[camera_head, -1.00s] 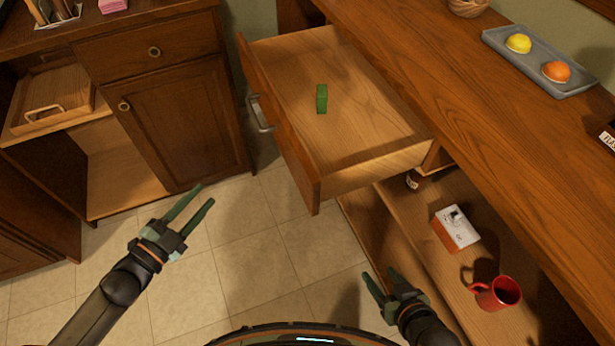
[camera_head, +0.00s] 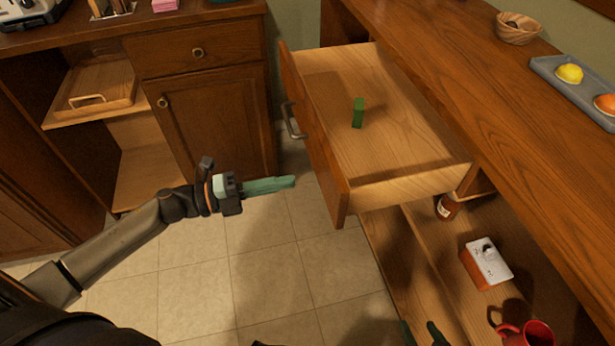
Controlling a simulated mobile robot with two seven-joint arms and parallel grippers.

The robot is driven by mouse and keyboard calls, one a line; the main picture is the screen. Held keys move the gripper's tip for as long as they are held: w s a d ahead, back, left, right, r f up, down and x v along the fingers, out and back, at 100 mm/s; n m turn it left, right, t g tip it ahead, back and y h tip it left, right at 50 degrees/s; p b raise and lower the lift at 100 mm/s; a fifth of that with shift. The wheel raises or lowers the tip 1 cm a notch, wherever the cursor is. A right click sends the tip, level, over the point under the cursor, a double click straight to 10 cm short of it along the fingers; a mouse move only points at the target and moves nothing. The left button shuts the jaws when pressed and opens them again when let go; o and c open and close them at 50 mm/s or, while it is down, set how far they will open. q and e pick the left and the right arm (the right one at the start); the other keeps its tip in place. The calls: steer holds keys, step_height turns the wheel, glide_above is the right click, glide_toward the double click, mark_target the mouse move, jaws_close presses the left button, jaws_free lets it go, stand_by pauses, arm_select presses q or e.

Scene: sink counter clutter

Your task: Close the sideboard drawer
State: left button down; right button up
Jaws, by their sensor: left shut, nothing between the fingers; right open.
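The sideboard drawer (camera_head: 318,150) stands pulled out from under the long wooden top, with its metal handle (camera_head: 293,120) on the front panel facing left. A small green block (camera_head: 358,113) stands inside on the drawer floor. My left gripper (camera_head: 293,182) is shut and empty, pointing right. It is left of the drawer front, lower than the handle in the picture, and appears apart from it. My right gripper (camera_head: 422,335) is open at the bottom edge, mostly cut off, below the drawer.
The sideboard top (camera_head: 440,75) holds a wooden bowl (camera_head: 517,28) and a grey tray (camera_head: 570,88) with yellow and orange items. The lower shelf holds a bottle (camera_head: 446,207), a box (camera_head: 485,262) and a red mug (camera_head: 525,335). Another cabinet (camera_head: 215,120) stands left. Tiled floor between is clear.

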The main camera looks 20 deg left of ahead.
mark_target(323, 175)
arm_select(q)
steer(key=shift+x, duration=2.75)
arm_select(e)
steer(key=shift+w, duration=0.1)
arm_select(q)
steer(key=shift+w+d, duration=0.25)
steer(key=shift+d, duration=0.15)
steer(key=x, duration=1.7)
steer(key=shift+w+d+b, duration=0.2)
steer(key=shift+b, duration=0.15)
steer(key=b+x, duration=0.1)
steer(key=x, duration=0.3)
steer(key=shift+d+f, duration=0.1)
steer(key=b+x, duration=0.1)
steer(key=x, duration=0.2)
steer(key=shift+w, duration=0.1)
steer(key=shift+d+r, duration=0.1)
steer(key=shift+r, duration=0.15)
arm_select(e)
steer(key=w+r+n+t, duration=0.1)
steer(key=w+r+t, duration=0.2)
steer(key=r, duration=0.4)
steer(key=w+r+t+y, duration=0.1)
steer(key=w+r+t, duration=0.3)
steer(key=r, duration=0.4)
steer(key=shift+w+n, duration=0.2)
steer(key=shift+n, duration=0.2)
